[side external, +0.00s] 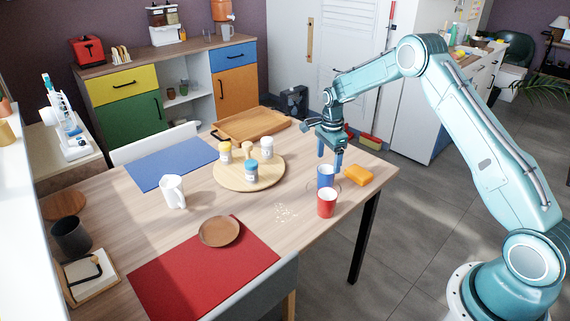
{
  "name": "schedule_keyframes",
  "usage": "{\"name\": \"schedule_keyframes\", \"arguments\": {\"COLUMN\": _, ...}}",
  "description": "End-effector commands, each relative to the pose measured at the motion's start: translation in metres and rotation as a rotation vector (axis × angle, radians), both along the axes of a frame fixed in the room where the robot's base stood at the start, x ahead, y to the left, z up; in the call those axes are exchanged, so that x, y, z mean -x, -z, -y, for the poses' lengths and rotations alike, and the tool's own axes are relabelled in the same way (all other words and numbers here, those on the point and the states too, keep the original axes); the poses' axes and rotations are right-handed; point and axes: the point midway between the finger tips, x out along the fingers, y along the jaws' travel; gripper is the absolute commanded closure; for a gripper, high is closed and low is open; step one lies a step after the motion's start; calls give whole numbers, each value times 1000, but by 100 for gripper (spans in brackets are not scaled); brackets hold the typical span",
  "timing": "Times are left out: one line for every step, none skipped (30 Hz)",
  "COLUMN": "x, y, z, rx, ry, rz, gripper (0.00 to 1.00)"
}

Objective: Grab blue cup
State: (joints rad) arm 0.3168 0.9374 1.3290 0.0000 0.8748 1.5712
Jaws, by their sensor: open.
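The blue cup (325,178) stands upright near the right edge of the wooden table (190,228). A red cup (326,203) stands just in front of it. My gripper (331,160) points down directly at the blue cup, with its blue fingers at the height of the rim. The fingers are open. One finger appears to overlap the cup in this view, so I cannot tell whether it touches the cup or is around its wall.
A round wooden board (230,183) with several small jars is left of the blue cup. A yellow-orange sponge (358,175) lies close on its right. Crumbs (285,212) lie on bare table.

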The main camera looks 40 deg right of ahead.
Motion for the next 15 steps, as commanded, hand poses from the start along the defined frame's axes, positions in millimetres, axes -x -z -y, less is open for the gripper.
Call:
{"name": "schedule_keyframes", "arguments": {"x": 0, "y": 1, "z": 0, "rx": 0, "ry": 0, "rz": -1, "gripper": 21}}
{"name": "schedule_keyframes", "arguments": {"x": 0, "y": 2, "z": 0, "rx": 0, "ry": 0, "rz": -1, "gripper": 21}}
{"name": "schedule_keyframes", "arguments": {"x": 0, "y": 4, "z": -1, "rx": 0, "ry": 0, "rz": -1, "gripper": 21}}
{"name": "schedule_keyframes", "arguments": {"x": 0, "y": 6, "z": -1, "rx": -1, "ry": 0, "rz": -2, "gripper": 21}}
{"name": "schedule_keyframes", "arguments": {"x": 0, "y": 8, "z": -1, "rx": -1, "ry": 0, "rz": -2, "gripper": 21}}
{"name": "schedule_keyframes", "arguments": {"x": 0, "y": 11, "z": -2, "rx": -1, "ry": 0, "rz": -3, "gripper": 21}}
{"name": "schedule_keyframes", "arguments": {"x": 0, "y": 14, "z": -2, "rx": -1, "ry": 0, "rz": -3, "gripper": 21}}
{"name": "schedule_keyframes", "arguments": {"x": 0, "y": 17, "z": -2, "rx": -1, "ry": 0, "rz": -3, "gripper": 21}}
{"name": "schedule_keyframes", "arguments": {"x": 0, "y": 22, "z": -3, "rx": -1, "ry": 0, "rz": -3, "gripper": 21}}
{"name": "schedule_keyframes", "arguments": {"x": 0, "y": 26, "z": -3, "rx": -1, "ry": 0, "rz": -3, "gripper": 21}}
{"name": "schedule_keyframes", "arguments": {"x": -1, "y": 29, "z": -4, "rx": -1, "ry": 0, "rz": -3, "gripper": 21}}
{"name": "schedule_keyframes", "arguments": {"x": -1, "y": 34, "z": -4, "rx": -1, "ry": 0, "rz": -3, "gripper": 21}}
{"name": "schedule_keyframes", "arguments": {"x": -1, "y": 37, "z": -4, "rx": -1, "ry": 0, "rz": -3, "gripper": 21}}
{"name": "schedule_keyframes", "arguments": {"x": -1, "y": 41, "z": -4, "rx": 0, "ry": -1, "rz": -2, "gripper": 21}}
{"name": "schedule_keyframes", "arguments": {"x": -1, "y": 44, "z": -4, "rx": 0, "ry": -1, "rz": -2, "gripper": 21}}
